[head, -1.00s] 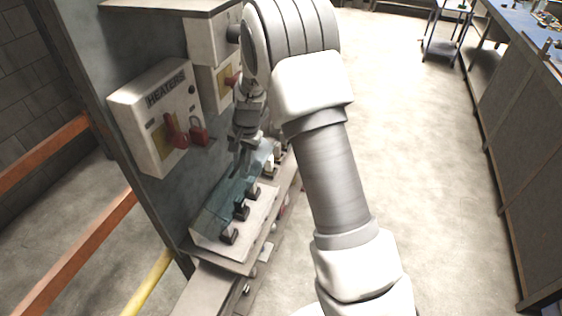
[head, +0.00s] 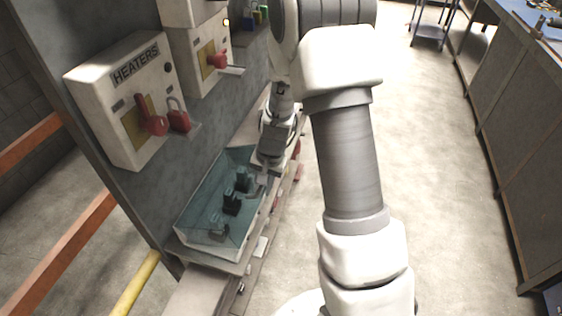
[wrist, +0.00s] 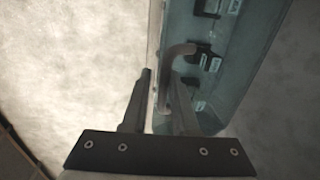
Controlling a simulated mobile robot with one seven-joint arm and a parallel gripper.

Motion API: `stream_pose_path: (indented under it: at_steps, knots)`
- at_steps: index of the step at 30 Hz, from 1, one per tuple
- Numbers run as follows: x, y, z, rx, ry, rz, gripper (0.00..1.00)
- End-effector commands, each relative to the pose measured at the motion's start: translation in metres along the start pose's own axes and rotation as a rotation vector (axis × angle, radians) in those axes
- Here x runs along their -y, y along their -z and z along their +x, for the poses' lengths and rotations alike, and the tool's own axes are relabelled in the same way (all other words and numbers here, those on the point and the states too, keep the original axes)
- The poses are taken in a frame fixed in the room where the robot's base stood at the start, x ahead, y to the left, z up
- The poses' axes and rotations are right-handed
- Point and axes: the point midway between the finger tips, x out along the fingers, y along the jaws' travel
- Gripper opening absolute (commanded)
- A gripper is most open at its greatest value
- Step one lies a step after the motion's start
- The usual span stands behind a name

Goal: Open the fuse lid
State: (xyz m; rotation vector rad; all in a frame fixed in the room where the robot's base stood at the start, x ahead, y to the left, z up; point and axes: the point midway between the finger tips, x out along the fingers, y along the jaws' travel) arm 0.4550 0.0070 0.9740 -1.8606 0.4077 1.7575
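The fuse box (head: 205,247) is a pale tray under a clear teal lid (head: 215,180), low beside the panel. The lid appears to lie down over several black fuses (head: 232,203). It also shows in the wrist view (wrist: 252,50), with a pale curved handle (wrist: 180,50) at its near edge. My gripper (head: 262,178) is at the lid's right side in the head view. In the wrist view its two fingers (wrist: 158,75) are apart, with the handle's end by the right finger. I cannot tell whether they touch.
A HEATERS switch box (head: 128,100) with a red lever and padlock is on the panel above the fuse box. Another switch box (head: 205,60) is beyond it. An orange rail (head: 75,245) and a yellow rail (head: 135,285) are at left. The floor (head: 440,180) at right is clear.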

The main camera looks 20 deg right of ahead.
Motion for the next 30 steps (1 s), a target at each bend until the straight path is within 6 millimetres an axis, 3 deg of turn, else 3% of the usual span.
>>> stream_pose_path:
  at_steps: [1, 6, 8, 9, 30]
  knots:
    - [-0.006, -0.001, 0.015, 0.002, -0.001, 0.004, 0.27]
    - [-0.018, -0.001, 0.048, 0.004, -0.002, 0.002, 0.27]
    - [-0.018, 0.000, 0.051, 0.000, 0.000, 0.001, 0.27]
    - [-0.016, 0.001, 0.034, -0.005, 0.003, -0.002, 0.27]
    - [-0.016, 0.001, -0.108, -0.004, 0.003, 0.000, 0.27]
